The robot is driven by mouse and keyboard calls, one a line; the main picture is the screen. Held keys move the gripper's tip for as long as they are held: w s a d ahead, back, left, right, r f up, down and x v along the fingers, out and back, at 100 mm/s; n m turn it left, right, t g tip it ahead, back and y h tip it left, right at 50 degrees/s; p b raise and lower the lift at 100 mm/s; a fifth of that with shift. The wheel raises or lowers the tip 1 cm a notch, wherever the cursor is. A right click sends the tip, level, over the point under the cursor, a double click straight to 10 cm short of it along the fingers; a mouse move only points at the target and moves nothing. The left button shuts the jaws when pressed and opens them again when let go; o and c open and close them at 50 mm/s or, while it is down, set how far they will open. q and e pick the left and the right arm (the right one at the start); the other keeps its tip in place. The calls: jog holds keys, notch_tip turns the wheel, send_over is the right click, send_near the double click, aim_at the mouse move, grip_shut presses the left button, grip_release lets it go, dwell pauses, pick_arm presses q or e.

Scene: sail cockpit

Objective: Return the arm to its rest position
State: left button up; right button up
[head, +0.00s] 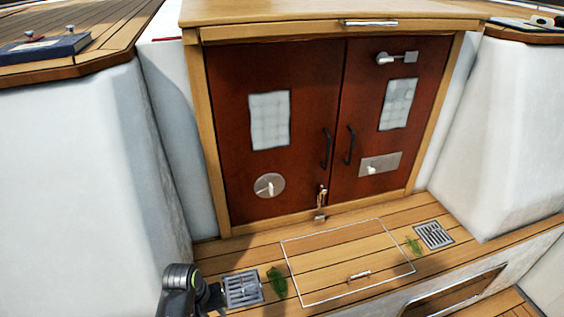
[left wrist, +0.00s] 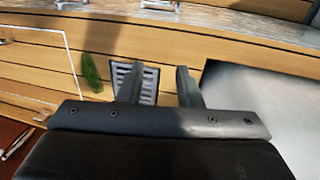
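My left arm and gripper (head: 212,297) show at the bottom of the head view, low at the left side of the cockpit floor. In the left wrist view the two fingers of the left gripper (left wrist: 158,85) stand apart with nothing between them. A metal drain grate (left wrist: 147,82) lies on the floor beyond the fingers. In the head view this grate (head: 243,289) is just right of the gripper. My right gripper is in neither view.
Double red-brown doors (head: 275,140) stand shut ahead. The slatted floor has a white-outlined hatch (head: 345,262), green leaves (head: 277,282) and a second grate (head: 434,235). White cockpit walls (head: 90,170) rise at both sides.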

pick_arm(q)
jog(key=s+a+f+y, duration=0.1)
jog(key=s+a+f, duration=0.2)
jog(key=s+f, duration=0.5)
jog(key=s+a+f, duration=0.3)
jog(key=s+f, duration=0.1)
jog(key=f, duration=0.7)
jog(key=s+a+f+m, duration=0.1)
jog(key=s+a+f, duration=0.1)
jog(key=s, duration=0.6)
jog(key=s+a+f+m+y, duration=0.1)
jog(key=s+a+f, duration=0.1)
jog(key=s+f, duration=0.3)
jog(key=s+a+f, duration=0.2)
jog(key=s+f, duration=0.2)
jog(key=s, duration=0.8)
jog(key=shift+a+f+m+y, duration=0.15)
jog(key=shift+a+m+y, duration=0.15)
jog(key=shift+m+y, duration=0.1)
jog(key=shift+w, duration=0.1)
